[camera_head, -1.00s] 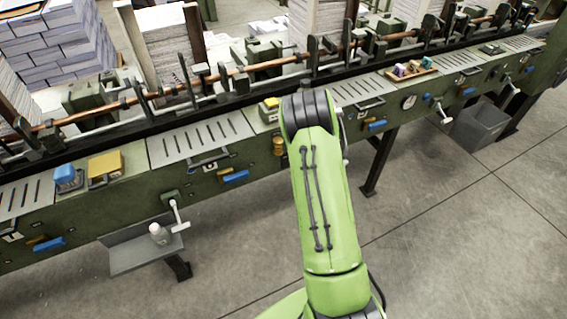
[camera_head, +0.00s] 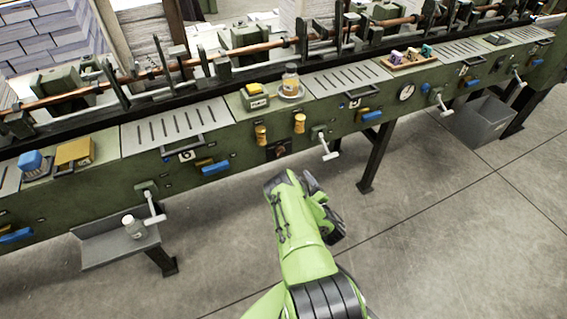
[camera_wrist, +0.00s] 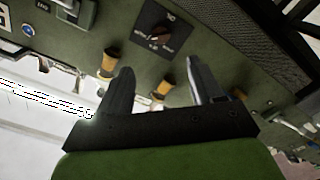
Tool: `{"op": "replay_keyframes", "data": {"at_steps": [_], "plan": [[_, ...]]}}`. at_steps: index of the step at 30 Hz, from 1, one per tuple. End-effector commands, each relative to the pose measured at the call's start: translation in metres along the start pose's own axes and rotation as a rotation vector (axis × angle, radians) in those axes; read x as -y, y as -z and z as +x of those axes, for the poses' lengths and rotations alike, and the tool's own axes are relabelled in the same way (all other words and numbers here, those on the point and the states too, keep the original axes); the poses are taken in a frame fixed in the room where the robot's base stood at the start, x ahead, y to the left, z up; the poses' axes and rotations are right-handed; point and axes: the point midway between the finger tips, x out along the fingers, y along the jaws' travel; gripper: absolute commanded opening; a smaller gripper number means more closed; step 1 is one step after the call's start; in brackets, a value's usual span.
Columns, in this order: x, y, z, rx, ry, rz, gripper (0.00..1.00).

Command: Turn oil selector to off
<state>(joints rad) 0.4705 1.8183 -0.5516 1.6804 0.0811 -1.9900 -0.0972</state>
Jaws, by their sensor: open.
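What looks like the oil selector (camera_head: 277,151) is a small dark square plate with a reddish centre on the green machine front, below two orange-topped knobs. In the wrist view this dark plate (camera_wrist: 163,30) appears upside down near the top, with pale lettering around a reddish middle. The lettering and the pointer's setting are too small to read surely. My gripper (camera_wrist: 160,66) is open and empty, its two dark fingers apart, with the plate beyond their tips and between them. It touches nothing that I can see. In the head view my gripper cannot be made out clearly.
Two orange-topped knobs (camera_head: 299,123) stick out just above the plate. A white-handled crank (camera_head: 326,145) juts out to the right. A yellow-topped box (camera_head: 255,97) and a jar (camera_head: 291,80) stand on the ledge. The floor in front is clear.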

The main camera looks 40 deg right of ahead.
Motion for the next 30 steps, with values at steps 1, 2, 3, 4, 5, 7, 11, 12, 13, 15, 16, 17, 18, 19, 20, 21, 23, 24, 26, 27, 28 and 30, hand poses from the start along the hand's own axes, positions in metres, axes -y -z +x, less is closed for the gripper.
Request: {"op": "replay_keyframes", "data": {"at_steps": [1, 2, 3, 4, 5, 7, 11, 12, 13, 15, 16, 17, 18, 19, 20, 21, 23, 24, 26, 27, 28, 30], "plan": [[0.005, -0.005, 0.003, -0.001, -0.001, 0.0, 0.66], [0.005, -0.005, 0.004, -0.001, -0.001, 0.0, 0.66], [0.005, -0.005, 0.006, -0.001, -0.001, 0.0, 0.66], [0.005, -0.005, 0.006, 0.0, -0.001, 0.001, 0.66], [0.005, -0.005, 0.008, 0.0, -0.002, 0.001, 0.66], [0.006, -0.004, 0.01, 0.0, -0.003, 0.004, 0.66], [0.007, -0.003, 0.022, -0.003, -0.002, 0.005, 0.66], [0.007, -0.004, 0.028, -0.003, -0.002, 0.005, 0.66], [0.007, -0.003, 0.033, -0.004, -0.003, 0.005, 0.66], [0.005, -0.001, 0.047, -0.004, -0.002, 0.004, 0.66], [0.004, 0.0, 0.055, -0.005, -0.002, 0.005, 0.66], [0.004, 0.001, 0.063, -0.006, -0.002, 0.005, 0.66], [0.004, 0.001, 0.073, -0.005, -0.002, 0.004, 0.66], [0.003, 0.001, 0.081, -0.005, -0.002, 0.004, 0.66], [0.004, 0.001, 0.088, -0.005, -0.002, 0.005, 0.66], [0.004, 0.001, 0.098, -0.004, -0.002, 0.004, 0.66], [0.003, 0.001, 0.112, -0.004, -0.002, 0.005, 0.66], [0.003, 0.001, 0.119, -0.003, -0.002, 0.006, 0.66], [0.003, 0.001, 0.129, -0.002, -0.002, 0.005, 0.66], [0.003, 0.001, 0.134, -0.001, -0.002, 0.006, 0.66], [0.002, 0.001, 0.137, 0.0, -0.003, 0.007, 0.66], [0.002, 0.001, 0.141, 0.001, -0.003, 0.007, 0.66]]}}
